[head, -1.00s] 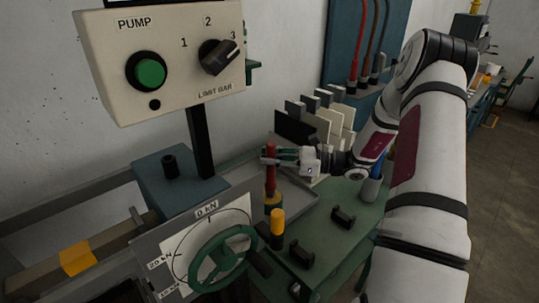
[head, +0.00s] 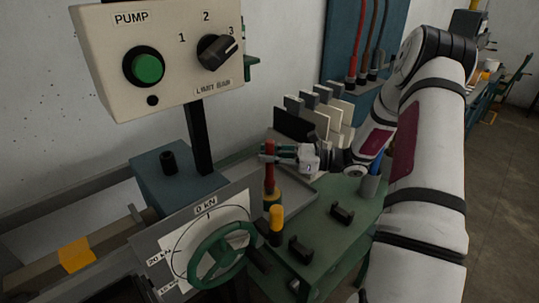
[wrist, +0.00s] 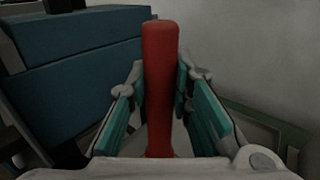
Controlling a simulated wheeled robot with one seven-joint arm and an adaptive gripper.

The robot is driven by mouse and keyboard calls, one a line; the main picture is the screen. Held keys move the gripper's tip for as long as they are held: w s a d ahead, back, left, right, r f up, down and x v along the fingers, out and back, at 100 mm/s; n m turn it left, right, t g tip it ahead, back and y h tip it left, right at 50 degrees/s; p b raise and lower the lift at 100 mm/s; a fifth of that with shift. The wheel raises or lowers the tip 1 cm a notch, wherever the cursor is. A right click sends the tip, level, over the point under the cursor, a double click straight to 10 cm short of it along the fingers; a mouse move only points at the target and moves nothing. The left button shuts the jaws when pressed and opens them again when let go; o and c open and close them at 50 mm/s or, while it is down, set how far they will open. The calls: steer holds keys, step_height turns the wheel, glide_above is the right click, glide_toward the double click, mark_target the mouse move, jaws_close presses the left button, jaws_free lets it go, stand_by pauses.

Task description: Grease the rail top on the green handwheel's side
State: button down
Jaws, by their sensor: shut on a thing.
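My gripper (head: 272,153) is shut on an upright red handle (head: 269,175). In the wrist view the red handle (wrist: 160,85) stands between the two teal-padded fingers. Its lower end meets a dark cylinder with a yellow-orange band (head: 272,197) at the tray; I cannot tell whether it is inside or only above it. The green handwheel (head: 195,262) is at the front, before a white dial plate marked in kN (head: 228,212). A long rail-like beam with a yellow patch (head: 75,255) runs at the lower left. I cannot tell which surface is the rail top.
The PUMP control box (head: 160,55) stands on a black post (head: 200,140) left of my gripper. A yellow-topped handle (head: 276,219) rises near the handwheel. Upright plates (head: 318,120) stand in a rack behind. The green table (head: 325,240) holds black brackets (head: 342,214).

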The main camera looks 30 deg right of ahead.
mark_target(270, 141)
steer(key=shift+f, duration=0.45)
stand_by(1.1)
steer(key=shift+r+p, duration=1.55)
steer(key=shift+r, duration=2.05)
